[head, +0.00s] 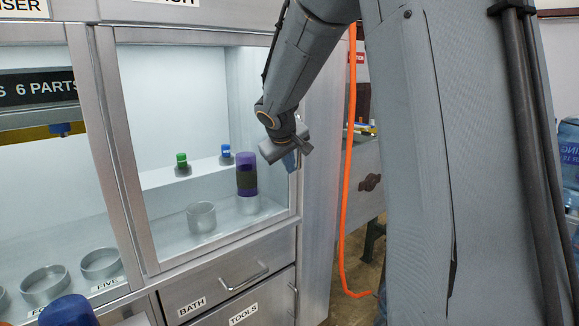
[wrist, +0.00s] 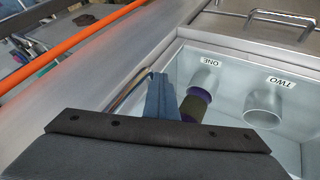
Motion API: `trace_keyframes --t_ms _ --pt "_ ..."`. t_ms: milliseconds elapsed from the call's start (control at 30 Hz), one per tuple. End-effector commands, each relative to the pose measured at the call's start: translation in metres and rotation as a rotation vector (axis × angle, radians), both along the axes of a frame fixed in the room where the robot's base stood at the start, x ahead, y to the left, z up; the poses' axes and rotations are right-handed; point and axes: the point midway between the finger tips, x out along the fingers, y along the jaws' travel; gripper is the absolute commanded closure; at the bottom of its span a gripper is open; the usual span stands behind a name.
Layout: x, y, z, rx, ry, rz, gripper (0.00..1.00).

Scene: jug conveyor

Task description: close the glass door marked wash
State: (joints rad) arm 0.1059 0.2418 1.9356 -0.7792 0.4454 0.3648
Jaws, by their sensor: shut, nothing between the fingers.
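The wash compartment (head: 180,95) is the lit right-hand bay of the metal cabinet, under a sign (head: 165,2) cut off by the picture's top edge. A metal frame (head: 130,170) surrounds its front; whether clear glass fills it I cannot tell. My gripper (head: 291,163) is at the right side of this frame, fingers pointing down, with nothing held. In the wrist view its blue-grey fingers (wrist: 160,97) are close together beside the frame edge, near a thin curved metal bar (wrist: 130,92). Contact with either is unclear.
A drawer handle (head: 245,277) sticks out below. An orange hose (head: 347,170) hangs right of the cabinet. Another bay with holders (head: 45,284) is at left.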

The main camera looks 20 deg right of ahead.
Motion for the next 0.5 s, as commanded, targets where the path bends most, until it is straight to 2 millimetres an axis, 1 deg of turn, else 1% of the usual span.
trace_keyframes --t_ms 33,100,267,367,500 --pt "0.0 -0.005 0.002 -0.004 -0.002 -0.006 1.0" --pt "0.0 -0.006 0.002 -0.004 -0.002 -0.007 1.0" --pt "-0.001 -0.003 0.001 -0.005 -0.003 -0.008 1.0" --pt "-0.002 0.006 -0.002 -0.004 -0.004 -0.008 1.0" --pt "-0.005 0.027 -0.008 -0.004 -0.004 -0.003 1.0"
